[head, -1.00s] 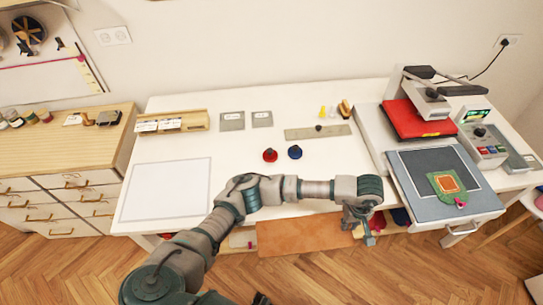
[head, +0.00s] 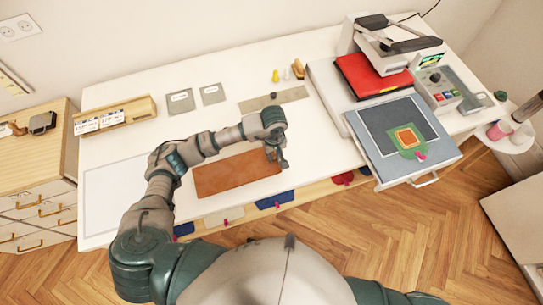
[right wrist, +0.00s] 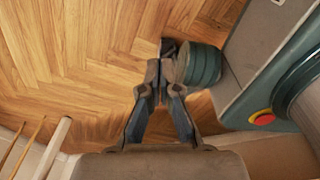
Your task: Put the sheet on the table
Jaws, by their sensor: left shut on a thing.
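The orange-brown sheet (head: 232,174) is flat over the front middle part of the white table (head: 325,150). I cannot tell whether it rests fully on the table top or is still slightly above it. My left gripper (head: 278,157) is shut on the sheet's right end, seen in the head view. My left arm passes over the table behind the sheet and hides part of the table top. My right gripper (right wrist: 165,92) shows in the right wrist view with its fingers together, above the wooden floor and away from the table and the sheet.
A heat press with a red plate (head: 372,75) stands at the right, its grey tray (head: 376,150) pulled out with a green-and-orange patch on it. A white mat (head: 110,195) lies at the left. A ruler (head: 255,104) and grey squares lie behind. Coloured pieces sit under the front edge.

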